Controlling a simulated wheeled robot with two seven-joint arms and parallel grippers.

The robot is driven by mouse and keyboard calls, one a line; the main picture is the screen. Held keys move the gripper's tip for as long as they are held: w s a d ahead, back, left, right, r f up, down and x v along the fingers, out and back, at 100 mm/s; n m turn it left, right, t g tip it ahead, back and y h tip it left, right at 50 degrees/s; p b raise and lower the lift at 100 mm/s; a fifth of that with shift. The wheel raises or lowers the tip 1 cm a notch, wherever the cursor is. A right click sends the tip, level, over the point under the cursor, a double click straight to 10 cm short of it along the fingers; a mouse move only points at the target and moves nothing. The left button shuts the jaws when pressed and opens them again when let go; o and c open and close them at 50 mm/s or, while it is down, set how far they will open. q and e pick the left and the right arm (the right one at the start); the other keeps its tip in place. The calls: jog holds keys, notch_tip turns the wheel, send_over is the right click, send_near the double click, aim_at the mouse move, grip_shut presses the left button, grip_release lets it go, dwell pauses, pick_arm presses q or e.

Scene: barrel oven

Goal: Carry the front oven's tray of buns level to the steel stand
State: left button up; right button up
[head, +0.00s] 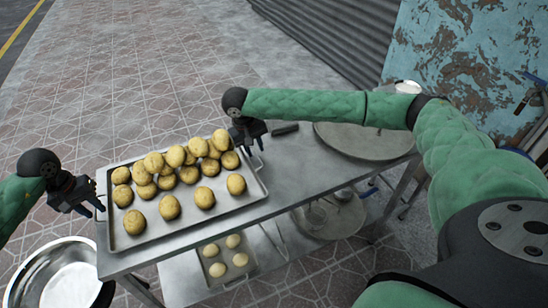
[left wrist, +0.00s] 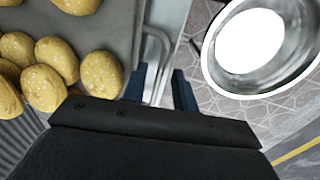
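The metal tray of golden buns (head: 218,205) rests flat on the steel stand (head: 285,172), at the left part of its top. It looks level, with several buns piled toward its far side. My left gripper (head: 96,211) is at the tray's left end. In the left wrist view its two blue fingers (left wrist: 160,88) are apart, with the tray's wire handle (left wrist: 158,50) between them or just beyond. My right gripper (head: 254,147) points down at the tray's far right end, close to the rim. Its grip on the handle there is too small to make out.
A large steel bowl (head: 62,275) stands at lower left, beside the stand. A round metal lid or pan (head: 365,142) lies on the stand's right part. A smaller tray of buns (head: 226,277) sits on the lower shelf. Corrugated metal and a peeling blue surface are behind.

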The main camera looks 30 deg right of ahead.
pick_arm(q)
jog(key=shift+r, duration=0.1)
pick_arm(e)
jog(key=shift+a, duration=0.1)
pick_arm(q)
notch_tip(320, 180, up, 12)
jog(key=a, duration=0.2)
pick_arm(e)
jog(key=v, duration=1.2)
pick_arm(q)
jog(key=shift+a, duration=0.1)
dwell(0.4)
